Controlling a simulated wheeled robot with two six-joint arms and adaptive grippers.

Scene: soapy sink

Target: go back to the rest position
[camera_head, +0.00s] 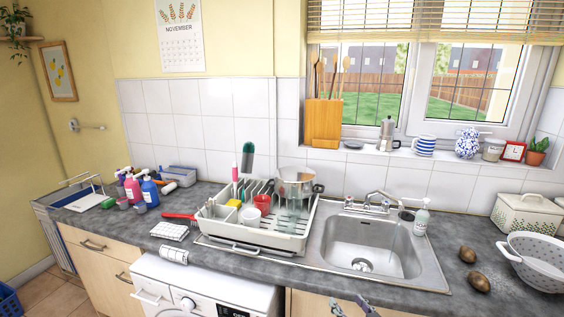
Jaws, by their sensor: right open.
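My right gripper (351,303) shows only at the bottom edge, its fingertips apart and nothing visible between them. It is in front of the counter's front edge, below the sink (368,239), and looks clear of both. The rest of my right arm is out of the picture. My left gripper is not in view.
A dish rack (235,236) holding a pot (296,182), a red cup (262,203) and a white cup stands left of the sink. A soap bottle (422,217), two brown objects and a colander (535,258) are right. Bare counter (462,290) lies near the front right.

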